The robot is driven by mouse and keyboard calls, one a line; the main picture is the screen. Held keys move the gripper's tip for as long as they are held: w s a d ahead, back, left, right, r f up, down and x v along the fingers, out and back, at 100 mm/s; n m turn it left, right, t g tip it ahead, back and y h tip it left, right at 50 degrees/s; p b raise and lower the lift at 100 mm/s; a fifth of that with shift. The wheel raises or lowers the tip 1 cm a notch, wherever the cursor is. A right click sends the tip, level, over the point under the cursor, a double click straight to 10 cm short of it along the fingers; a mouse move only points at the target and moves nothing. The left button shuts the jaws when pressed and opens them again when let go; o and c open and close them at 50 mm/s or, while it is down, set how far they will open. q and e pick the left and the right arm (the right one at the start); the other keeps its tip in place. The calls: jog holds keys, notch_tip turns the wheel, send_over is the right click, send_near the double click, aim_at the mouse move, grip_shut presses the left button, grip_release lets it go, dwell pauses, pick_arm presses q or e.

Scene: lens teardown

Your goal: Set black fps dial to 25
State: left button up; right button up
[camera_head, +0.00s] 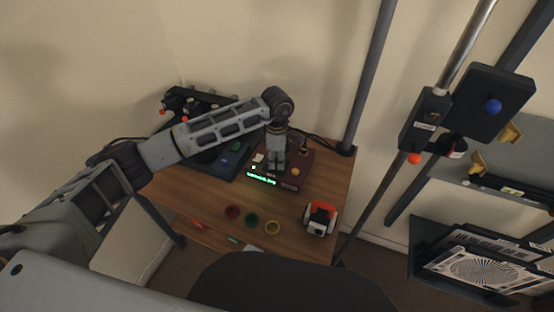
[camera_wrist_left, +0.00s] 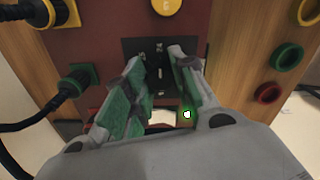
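The dark red box (camera_head: 301,166) stands on the wooden table under my left gripper (camera_head: 276,170), which points down at it. In the left wrist view, the box (camera_wrist_left: 95,40) carries a black dial plate (camera_wrist_left: 132,47) with small white marks, one of which looks like 25. My left gripper (camera_wrist_left: 156,62) has its green-padded fingers apart, on either side of the plate's middle. A small dark dial with a light pointer line seems to sit between them; its exact setting is too small to read. I cannot tell whether the fingers touch it. My right gripper is not in view.
A yellow knob (camera_wrist_left: 167,5) sits beside the plate. Red, green and yellow rings (camera_head: 252,219) and a red-white device (camera_head: 320,217) lie on the table (camera_head: 215,229). Cables plug into the box.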

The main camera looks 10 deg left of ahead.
pick_arm(q)
jog(key=shift+c, duration=0.8)
